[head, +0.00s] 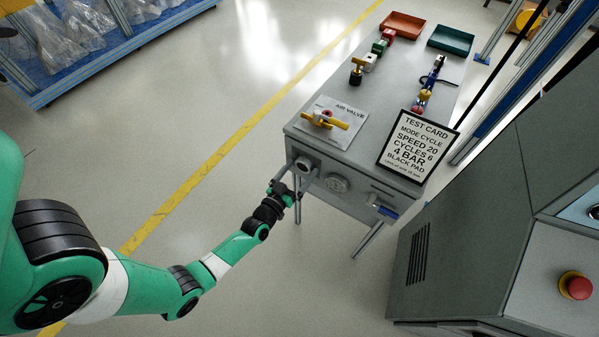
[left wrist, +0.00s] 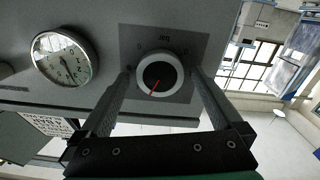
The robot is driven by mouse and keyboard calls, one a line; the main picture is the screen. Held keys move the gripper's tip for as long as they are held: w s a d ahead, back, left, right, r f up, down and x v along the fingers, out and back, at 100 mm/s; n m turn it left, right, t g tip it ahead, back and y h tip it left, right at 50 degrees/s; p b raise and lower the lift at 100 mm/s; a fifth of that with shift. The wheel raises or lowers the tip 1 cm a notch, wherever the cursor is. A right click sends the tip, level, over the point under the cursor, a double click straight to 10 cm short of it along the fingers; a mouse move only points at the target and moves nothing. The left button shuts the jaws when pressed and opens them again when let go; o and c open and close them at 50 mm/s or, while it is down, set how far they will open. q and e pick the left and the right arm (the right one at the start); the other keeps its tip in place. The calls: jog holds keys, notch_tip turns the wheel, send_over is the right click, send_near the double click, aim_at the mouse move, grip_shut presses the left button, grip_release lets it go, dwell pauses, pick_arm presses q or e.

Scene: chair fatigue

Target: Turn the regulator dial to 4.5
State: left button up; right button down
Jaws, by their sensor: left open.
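The regulator dial (left wrist: 172,66) is a round knob with a pale rim and a dark centre on a dark square plate. Its red pointer points down and slightly left in the left wrist view, where the plate's lettering is inverted. The scale is too small to read surely. In the head view the dial (head: 304,167) is on the front face of the grey cabinet. My left gripper (head: 289,190) is in front of it. In the left wrist view the open fingers (left wrist: 161,72) stand either side of the dial; whether they touch it is unclear. My right gripper is out of view.
A round gauge (left wrist: 65,58) is beside the dial, also on the cabinet front (head: 336,183). A test card (head: 419,143) reading 4 BAR and a yellow-handled air valve (head: 325,120) are on the cabinet top. A grey console (head: 465,240) stands at right.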

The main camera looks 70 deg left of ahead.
pick_arm(q)
jog(key=c, duration=1.3)
jog(key=shift+m, duration=0.3)
jog(key=m+p, duration=0.2)
jog(key=m, duration=0.1)
jog(key=shift+m+p, duration=0.75)
jog(key=shift+m, duration=1.85)
jog(key=o, duration=1.3)
